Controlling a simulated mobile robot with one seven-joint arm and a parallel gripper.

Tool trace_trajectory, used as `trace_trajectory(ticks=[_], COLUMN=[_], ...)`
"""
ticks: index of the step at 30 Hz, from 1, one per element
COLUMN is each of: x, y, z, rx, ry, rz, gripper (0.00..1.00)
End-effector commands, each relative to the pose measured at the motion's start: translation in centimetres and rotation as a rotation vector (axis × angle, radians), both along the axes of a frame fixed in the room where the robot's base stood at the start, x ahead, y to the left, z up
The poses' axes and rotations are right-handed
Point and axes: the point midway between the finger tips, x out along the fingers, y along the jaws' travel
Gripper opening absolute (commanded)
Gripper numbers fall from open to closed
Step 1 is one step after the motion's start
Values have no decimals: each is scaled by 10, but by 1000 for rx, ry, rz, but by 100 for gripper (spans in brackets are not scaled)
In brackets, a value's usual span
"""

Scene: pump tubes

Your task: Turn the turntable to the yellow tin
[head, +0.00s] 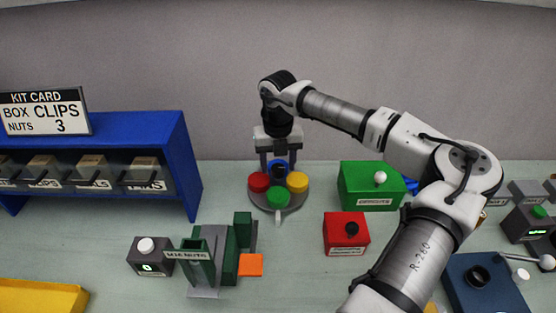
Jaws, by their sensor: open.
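The turntable (292,206) is a grey disc at the middle of the table with a small light tab (278,218) at its front edge. It bears a yellow tin (297,181) on the right, a red tin (259,182) on the left, a green tin (278,197) at the front and a blue tin (278,166) at the back. The tab is in front of the green tin. My gripper (278,162) points down at the back of the turntable, open, its fingers to either side of the blue tin in the picture. Whether they touch anything I cannot tell.
A blue rack (150,128) with labelled bins and a kit card (45,112) stands at left. A green box (357,185) and a red box (346,232) are right of the turntable. A dark green dispenser (217,250) and an orange block (250,265) are at front left.

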Motion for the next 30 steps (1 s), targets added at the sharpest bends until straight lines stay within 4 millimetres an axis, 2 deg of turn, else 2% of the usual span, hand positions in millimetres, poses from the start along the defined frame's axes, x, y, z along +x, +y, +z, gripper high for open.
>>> trace_trajectory(ticks=[11, 23, 30], x=[0, 0, 0], y=[0, 0, 1], z=[-6, -5, -6], rx=[-1, 0, 0], ry=[0, 0, 0], rz=[1, 1, -6], gripper=[53, 0, 0])
